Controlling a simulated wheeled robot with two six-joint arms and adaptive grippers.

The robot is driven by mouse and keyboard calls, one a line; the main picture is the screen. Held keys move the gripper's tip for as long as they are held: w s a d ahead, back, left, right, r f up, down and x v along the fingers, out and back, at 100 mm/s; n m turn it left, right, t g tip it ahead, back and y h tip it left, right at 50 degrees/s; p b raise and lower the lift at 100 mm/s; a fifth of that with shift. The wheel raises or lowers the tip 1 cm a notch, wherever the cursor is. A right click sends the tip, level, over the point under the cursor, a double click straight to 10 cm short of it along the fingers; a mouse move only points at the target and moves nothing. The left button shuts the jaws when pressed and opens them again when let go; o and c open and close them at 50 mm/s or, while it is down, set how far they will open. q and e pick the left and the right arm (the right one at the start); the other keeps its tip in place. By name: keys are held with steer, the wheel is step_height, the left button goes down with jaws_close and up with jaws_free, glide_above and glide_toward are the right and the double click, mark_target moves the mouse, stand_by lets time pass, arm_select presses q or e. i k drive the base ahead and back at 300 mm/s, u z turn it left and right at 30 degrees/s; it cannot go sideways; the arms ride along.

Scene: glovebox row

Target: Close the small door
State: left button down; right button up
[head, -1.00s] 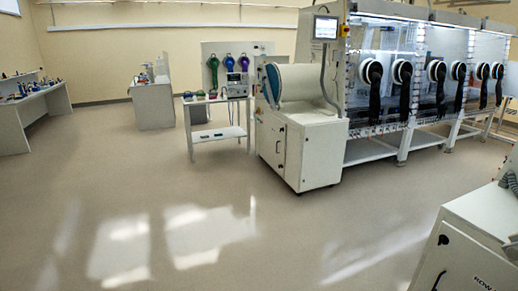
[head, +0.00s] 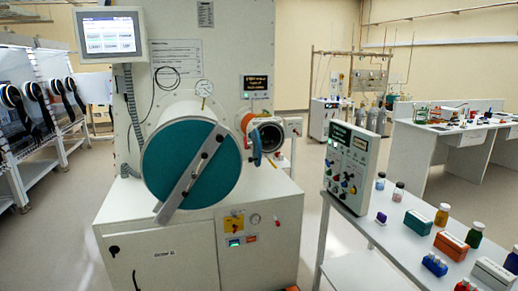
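A small round port (head: 268,136) sticks out of the white cabinet, to the right of the large chamber. Its dark inside shows, so it looks open. An orange-rimmed round piece (head: 247,123) stands at its left side with a blue part (head: 256,151) hanging below it; this looks like the small door swung aside, seen nearly edge-on. The large teal round door (head: 180,165) with a grey bar across it covers the large chamber (head: 188,112). Neither of my grippers is in view.
A white cabinet (head: 265,215) carries both chambers. A screen (head: 109,34) stands above left. A white table (head: 385,235) with a control box (head: 350,165), bottles and small boxes stands close on the right. Open floor (head: 65,225) lies at left.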

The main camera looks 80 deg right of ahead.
mark_target(257, 147)
steer(key=z, duration=3.05)
steer(key=i, duration=0.7)
steer(key=z, duration=0.5)
steer(key=i, duration=1.1)
steer(key=u, duration=0.1)
